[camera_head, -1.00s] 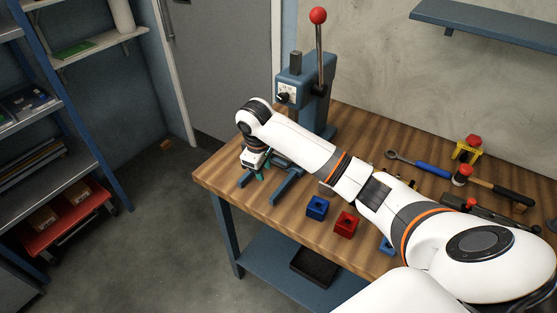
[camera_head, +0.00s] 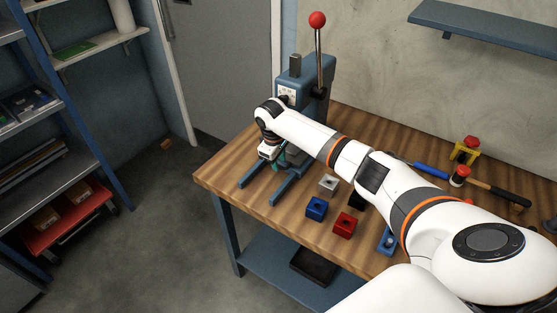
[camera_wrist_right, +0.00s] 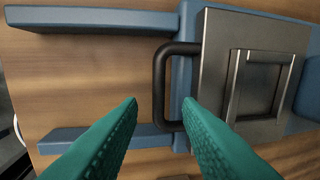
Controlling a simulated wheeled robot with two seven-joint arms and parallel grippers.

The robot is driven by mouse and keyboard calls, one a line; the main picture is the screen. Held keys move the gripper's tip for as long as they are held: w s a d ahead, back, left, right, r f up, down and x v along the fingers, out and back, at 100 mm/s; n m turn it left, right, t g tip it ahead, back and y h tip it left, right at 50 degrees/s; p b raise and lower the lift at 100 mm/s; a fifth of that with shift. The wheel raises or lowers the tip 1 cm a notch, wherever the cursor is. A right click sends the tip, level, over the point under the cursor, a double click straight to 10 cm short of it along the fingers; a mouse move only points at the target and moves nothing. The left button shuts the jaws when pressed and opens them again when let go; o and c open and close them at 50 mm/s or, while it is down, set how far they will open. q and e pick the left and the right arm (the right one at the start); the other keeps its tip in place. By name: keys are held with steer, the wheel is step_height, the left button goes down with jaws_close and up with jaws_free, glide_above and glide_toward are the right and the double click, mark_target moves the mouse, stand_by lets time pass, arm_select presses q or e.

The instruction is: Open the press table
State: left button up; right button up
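The blue press (camera_head: 308,92) stands at the table's back left, its red-knobbed lever (camera_head: 318,50) upright. Its two base legs (camera_head: 287,188) point forward. In the right wrist view, the metal press table (camera_wrist_right: 215,60) has a square raised frame and a dark handle (camera_wrist_right: 160,85) on its left side. My right gripper (camera_wrist_right: 160,101) is open, with green fingers. The handle's bar shows between the fingertips; I cannot tell whether they touch it. In the head view, my right gripper (camera_head: 278,165) is low in front of the press, and my arm partly hides the press. My left gripper is out of view.
On the wooden table (camera_head: 225,168) are a blue block (camera_head: 316,208), a red block (camera_head: 344,225) and a grey block (camera_head: 328,184). A hammer (camera_head: 497,192) and other tools lie at the right. The table's front left is clear.

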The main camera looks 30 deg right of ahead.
steer(key=shift+d+f, duration=0.1)
steer(key=shift+f, duration=0.4)
jaws_close()
